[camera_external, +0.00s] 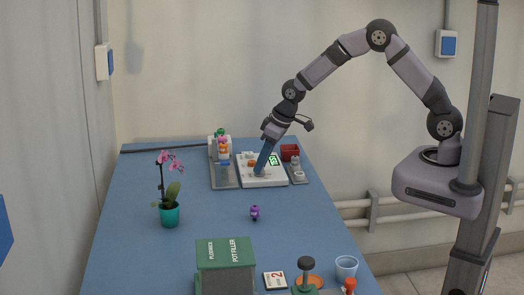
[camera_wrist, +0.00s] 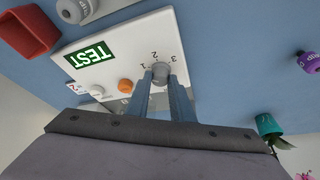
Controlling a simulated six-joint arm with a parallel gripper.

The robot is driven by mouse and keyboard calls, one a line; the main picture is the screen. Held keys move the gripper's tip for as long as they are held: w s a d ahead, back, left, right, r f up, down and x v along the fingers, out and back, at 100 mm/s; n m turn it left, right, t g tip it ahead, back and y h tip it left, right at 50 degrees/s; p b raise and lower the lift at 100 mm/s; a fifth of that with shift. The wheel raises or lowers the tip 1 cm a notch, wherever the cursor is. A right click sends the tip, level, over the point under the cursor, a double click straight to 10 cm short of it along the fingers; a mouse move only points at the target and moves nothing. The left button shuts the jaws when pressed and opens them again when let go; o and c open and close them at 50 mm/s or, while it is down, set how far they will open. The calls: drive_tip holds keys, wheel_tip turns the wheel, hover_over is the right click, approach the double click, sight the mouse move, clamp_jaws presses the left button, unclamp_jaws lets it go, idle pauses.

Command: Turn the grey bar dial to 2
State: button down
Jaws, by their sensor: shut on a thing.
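The grey bar dial (camera_wrist: 160,69) is on a white panel (camera_wrist: 115,50), with the numbers 1, 2 and 3 printed in an arc around it. My gripper (camera_wrist: 160,79) is shut on the dial, one blue finger on each side of it. Which number the bar points to cannot be told, as the fingers cover part of it. In the external view my gripper (camera_external: 259,172) reaches down to the white panel (camera_external: 280,181) at the back of the blue table, and the dial is hidden there.
The panel also bears an orange knob (camera_wrist: 125,86) and a green TEST label (camera_wrist: 89,54). A red container (camera_external: 289,152) stands at the panel's right. A potted orchid (camera_external: 169,215), a purple item (camera_external: 255,212) and a green box (camera_external: 226,265) stand nearer. The table's middle is mostly clear.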

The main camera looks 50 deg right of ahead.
drive_tip(key=m, duration=0.1)
drive_tip(key=m+h+b, duration=0.1)
drive_tip(key=shift+a+f+m, duration=0.15)
drive_tip(key=shift+m, duration=0.15)
drive_tip(key=m+h+b, duration=0.1)
drive_tip(key=m+b, duration=0.2)
drive_tip(key=b, duration=0.1)
drive_tip(key=shift+a+f, duration=0.1)
drive_tip(key=shift+f, duration=0.05)
drive_tip(key=m+b, duration=0.1)
drive_tip(key=m+h+b, duration=0.1)
drive_tip(key=shift+a+r+m, duration=0.1)
drive_tip(key=shift+r+m, duration=0.1)
drive_tip(key=shift+m, duration=0.2)
drive_tip(key=shift+r+m+h+b, duration=0.1)
drive_tip(key=shift+m+h+b, duration=0.4)
drive_tip(key=shift+m, duration=0.9)
drive_tip(key=shift+g, duration=0.4)
drive_tip(key=c, duration=1.6)
unclamp_jaws()
drive_tip(key=shift+o, duration=0.2)
drive_tip(key=shift+r, duration=0.1)
drive_tip(key=v, duration=0.7)
drive_tip(key=shift+b, duration=0.35)
